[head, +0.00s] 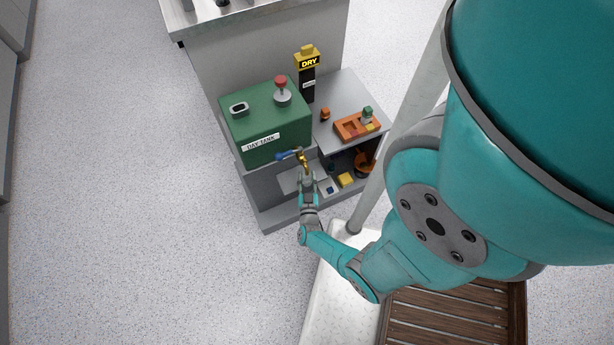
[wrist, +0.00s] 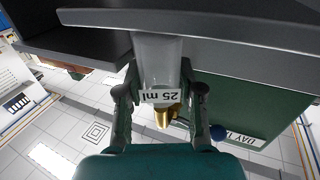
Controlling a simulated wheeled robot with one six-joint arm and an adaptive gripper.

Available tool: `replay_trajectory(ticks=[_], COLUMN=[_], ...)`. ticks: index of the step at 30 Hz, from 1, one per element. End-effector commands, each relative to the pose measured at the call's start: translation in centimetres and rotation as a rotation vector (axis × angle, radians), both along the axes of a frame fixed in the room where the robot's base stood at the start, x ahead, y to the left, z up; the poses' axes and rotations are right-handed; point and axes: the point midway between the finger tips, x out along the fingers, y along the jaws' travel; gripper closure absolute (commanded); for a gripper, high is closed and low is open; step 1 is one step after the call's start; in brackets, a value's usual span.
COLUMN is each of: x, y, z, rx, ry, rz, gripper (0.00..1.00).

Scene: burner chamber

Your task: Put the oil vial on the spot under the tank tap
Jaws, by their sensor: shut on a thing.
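My gripper (head: 306,178) is in front of the green day tank (head: 266,120), just below the brass tap (head: 304,160) with its blue handle (head: 285,155). In the wrist view, which is upside down, my gripper (wrist: 158,98) is shut on the clear oil vial (wrist: 158,55), labelled "25 ml" (wrist: 160,97). The brass tap (wrist: 162,118) shows close by the vial's label end. The vial's other end reaches the dark grey shelf edge (wrist: 230,28); I cannot tell whether it touches. In the head view my gripper hides the vial. The spot under the tap cannot be made out.
A grey side shelf (head: 342,90) holds an orange tray (head: 345,132) with a green-topped item (head: 367,113). Below are a yellow block (head: 346,180) and an orange container (head: 364,163). The floor at left is clear.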

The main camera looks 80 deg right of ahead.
Motion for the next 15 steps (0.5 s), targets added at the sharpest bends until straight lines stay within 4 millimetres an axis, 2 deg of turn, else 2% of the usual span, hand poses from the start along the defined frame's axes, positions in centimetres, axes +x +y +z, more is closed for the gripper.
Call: replay_trajectory(ticks=[9,10,12,13,15], x=[-0.01,-0.01,-0.03,-0.03,-0.03], y=[0.02,0.03,0.04,0.04,0.04], z=[-0.33,-0.37,-0.33,-0.33,-0.33], rx=[0.001,0.001,0.001,0.001,0.001], ry=[0.000,0.000,0.000,0.000,0.000], rz=[0.000,0.000,0.000,0.000,0.000], gripper=[0.87,0.61,0.44,0.39,0.39])
